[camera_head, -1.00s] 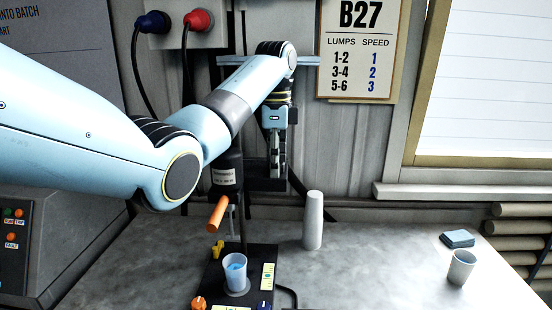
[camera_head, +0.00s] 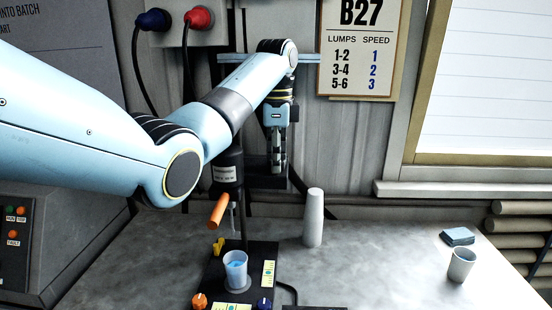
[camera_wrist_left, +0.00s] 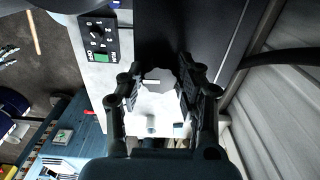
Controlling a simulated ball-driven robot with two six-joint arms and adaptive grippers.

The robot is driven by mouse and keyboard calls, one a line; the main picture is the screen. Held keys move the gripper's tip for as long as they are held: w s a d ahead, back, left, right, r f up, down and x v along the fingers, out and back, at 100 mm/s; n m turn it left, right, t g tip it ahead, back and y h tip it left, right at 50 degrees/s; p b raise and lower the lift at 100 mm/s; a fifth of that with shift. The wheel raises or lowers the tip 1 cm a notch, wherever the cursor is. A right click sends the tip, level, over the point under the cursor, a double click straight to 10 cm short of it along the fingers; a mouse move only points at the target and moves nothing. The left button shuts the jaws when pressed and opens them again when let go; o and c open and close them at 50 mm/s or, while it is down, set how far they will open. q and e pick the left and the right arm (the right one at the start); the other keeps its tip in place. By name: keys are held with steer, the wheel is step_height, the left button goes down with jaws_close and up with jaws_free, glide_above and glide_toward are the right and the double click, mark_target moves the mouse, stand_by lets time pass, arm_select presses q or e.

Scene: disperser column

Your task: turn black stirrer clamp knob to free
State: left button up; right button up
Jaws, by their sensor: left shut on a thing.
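My left gripper (camera_head: 278,165) points down at the dark stirrer clamp in front of the back wall, right of the stirrer motor (camera_head: 226,172). In the left wrist view its two black fingers (camera_wrist_left: 160,88) are closed in on both sides of a rounded knob (camera_wrist_left: 158,76) with a short white mark on its face. The knob looks grey in glare there, and the fingers hide its sides. In the head view the knob is hidden behind the gripper and cannot be made out. My right gripper is in neither view.
A beaker with blue liquid (camera_head: 235,266) stands on the black stirrer base (camera_head: 211,275). An orange handle (camera_head: 218,211) sticks out above it.

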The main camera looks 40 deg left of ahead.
arm_select(q)
steer(key=n, duration=0.5)
steer(key=shift+w+r+n, duration=0.1)
steer(key=shift+n, duration=0.2)
steer(key=n, duration=0.9)
steer(key=shift+r, duration=0.1)
steer(key=n, duration=0.4)
steer(key=shift+n, duration=0.3)
steer(key=n, duration=0.3)
steer(key=shift+w+n, duration=0.1)
steer(key=shift+n, duration=0.2)
steer(key=n, duration=0.4)
steer(key=shift+r, duration=0.1)
steer(key=n, duration=0.5)
steer(key=shift+n, duration=1.8)
